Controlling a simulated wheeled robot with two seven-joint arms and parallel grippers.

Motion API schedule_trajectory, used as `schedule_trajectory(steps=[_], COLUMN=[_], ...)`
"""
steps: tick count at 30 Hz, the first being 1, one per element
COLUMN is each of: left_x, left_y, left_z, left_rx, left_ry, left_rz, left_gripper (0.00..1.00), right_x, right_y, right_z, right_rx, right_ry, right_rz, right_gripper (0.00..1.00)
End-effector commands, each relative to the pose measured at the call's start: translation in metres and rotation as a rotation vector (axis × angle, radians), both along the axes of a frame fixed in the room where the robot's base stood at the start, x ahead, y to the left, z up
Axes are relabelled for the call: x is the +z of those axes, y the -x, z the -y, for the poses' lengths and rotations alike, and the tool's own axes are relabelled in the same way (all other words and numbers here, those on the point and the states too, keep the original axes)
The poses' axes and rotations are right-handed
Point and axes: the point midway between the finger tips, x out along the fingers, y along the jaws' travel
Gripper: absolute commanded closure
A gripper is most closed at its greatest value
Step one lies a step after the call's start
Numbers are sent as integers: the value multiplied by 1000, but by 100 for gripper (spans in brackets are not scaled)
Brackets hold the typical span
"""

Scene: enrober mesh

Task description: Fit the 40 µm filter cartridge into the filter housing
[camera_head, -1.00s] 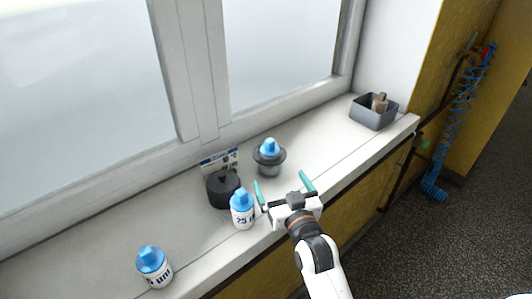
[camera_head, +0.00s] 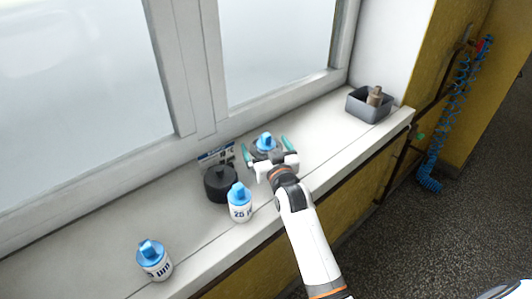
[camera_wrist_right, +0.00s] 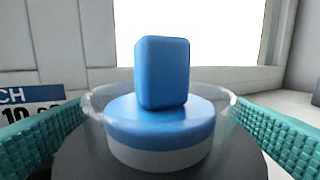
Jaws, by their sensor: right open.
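The filter housing (camera_head: 280,153) stands on the sill, largely hidden behind my right gripper in the head view. A cartridge with a blue top (camera_head: 265,141) sits in it; its label is hidden. In the right wrist view the blue top (camera_wrist_right: 160,75) stands upright inside a clear rim (camera_wrist_right: 97,101). My right gripper (camera_head: 266,146) is open, with teal fingers on either side of the housing; contact is not visible. A 25 µm cartridge (camera_head: 240,205) stands nearer the front edge. Another blue-topped cartridge (camera_head: 154,262) stands at left, its number unreadable. My left gripper is out of view.
A black round part with a knob (camera_head: 220,186) sits left of the housing, before a small printed card (camera_head: 215,156). A grey bin (camera_head: 357,106) with a brownish object stands at the far right. The sill between housing and bin is clear. The window is behind.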

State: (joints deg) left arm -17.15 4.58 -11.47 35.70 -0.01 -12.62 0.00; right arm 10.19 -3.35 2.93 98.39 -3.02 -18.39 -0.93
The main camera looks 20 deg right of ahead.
Motion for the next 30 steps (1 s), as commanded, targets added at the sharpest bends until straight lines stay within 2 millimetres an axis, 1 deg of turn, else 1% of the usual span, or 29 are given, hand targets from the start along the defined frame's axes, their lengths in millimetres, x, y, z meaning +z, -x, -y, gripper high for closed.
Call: schedule_trajectory(steps=[4, 5, 12, 13, 19, 22, 26, 30], left_x=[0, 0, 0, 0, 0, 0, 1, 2], left_y=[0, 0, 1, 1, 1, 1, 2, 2], left_z=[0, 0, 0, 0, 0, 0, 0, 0], left_rx=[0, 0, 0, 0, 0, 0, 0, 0], left_ry=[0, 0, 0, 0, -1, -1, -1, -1], left_rz=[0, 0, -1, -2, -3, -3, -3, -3], left_gripper=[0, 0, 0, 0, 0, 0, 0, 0], right_x=[0, 0, 0, 1, 1, 8, 31, 61], right_y=[0, 0, 0, 0, 0, 0, 0, 0], right_z=[0, 0, 0, 0, 0, 0, 0, 0], right_rx=[0, 0, 0, 0, 0, 0, 0, 0], right_ry=[0, 0, 0, 0, 0, 0, 0, 0], right_rz=[0, 0, 0, 2, 2, 5, 8, 8], right_gripper=[0, 2, 41, 43, 43, 43, 43, 43])
